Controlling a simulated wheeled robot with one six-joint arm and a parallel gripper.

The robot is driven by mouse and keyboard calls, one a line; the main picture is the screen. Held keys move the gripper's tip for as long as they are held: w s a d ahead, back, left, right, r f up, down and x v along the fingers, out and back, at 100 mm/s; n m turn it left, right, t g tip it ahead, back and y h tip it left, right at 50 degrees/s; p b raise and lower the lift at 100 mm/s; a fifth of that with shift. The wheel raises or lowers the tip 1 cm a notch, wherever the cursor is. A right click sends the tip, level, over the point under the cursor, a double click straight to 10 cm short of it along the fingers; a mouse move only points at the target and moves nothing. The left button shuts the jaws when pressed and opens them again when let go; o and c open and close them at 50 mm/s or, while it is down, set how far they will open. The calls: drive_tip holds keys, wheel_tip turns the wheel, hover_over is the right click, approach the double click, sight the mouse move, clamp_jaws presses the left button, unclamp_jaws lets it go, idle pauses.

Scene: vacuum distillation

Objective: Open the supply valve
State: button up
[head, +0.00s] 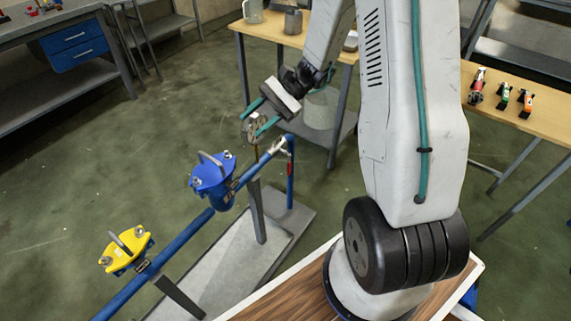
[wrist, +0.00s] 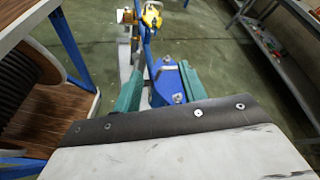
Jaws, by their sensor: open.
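A blue pipe (head: 195,222) runs diagonally in the head view, carrying a blue valve (head: 208,178) and a yellow valve (head: 125,247), each with a metal lever. No label shows which is the supply valve.
The pipe stands on a grey base plate (head: 225,262) with upright supports. A wooden table (head: 285,38) with metal vessels is behind my arm. Another table (head: 540,120) at the right bears several small coloured fittings. Open floor (head: 90,180) lies left of the pipe.

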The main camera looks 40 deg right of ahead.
drive_tip(key=w+d+f+m+t+y, duration=0.1)
drive_tip(key=w+d+f+m+t, duration=0.2)
drive_tip(key=f, duration=0.4)
drive_tip(key=w+d+f+m+t+y, duration=0.1)
drive_tip(key=w+d+f+m+t, duration=0.2)
drive_tip(key=f, duration=0.4)
drive_tip(key=m+t+h, duration=0.9)
drive_tip(key=m+t, duration=0.2)
drive_tip(key=m, duration=0.3)
approach(290, 166)
drive_tip(key=x, duration=0.4)
drive_tip(key=shift+w+a+r, duration=0.1)
drive_tip(key=shift+w+a, duration=0.15)
drive_tip(key=shift+a, duration=0.1)
drive_tip(key=shift+w+d, duration=0.2)
drive_tip(key=x, duration=0.7)
drive_tip(key=shift+w, duration=0.25)
clamp_jaws()
